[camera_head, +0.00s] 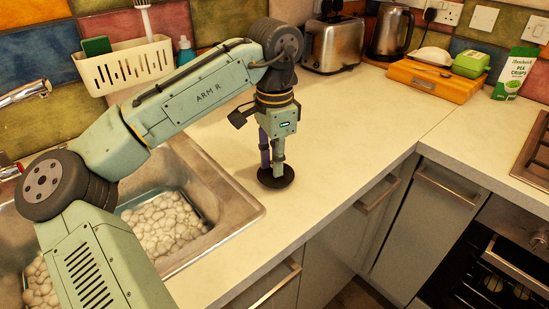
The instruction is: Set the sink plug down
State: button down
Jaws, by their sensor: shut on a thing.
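The sink plug (290,180) is a dark round disc on or just above the cream worktop, right of the sink. My gripper (277,168) points straight down over it, with its fingertips at the middle of the plug, shut on it. The plug looks level. I cannot tell for sure whether its underside touches the worktop.
The metal sink (239,209) holds a tub of pale pebbles or foam.

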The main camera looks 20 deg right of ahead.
jog(key=c, duration=1.5)
grip_release()
jog(key=shift+f, duration=0.1)
jog(key=shift+o, duration=0.2)
notch_tip(320, 180, up, 12)
jog(key=shift+r, duration=0.2)
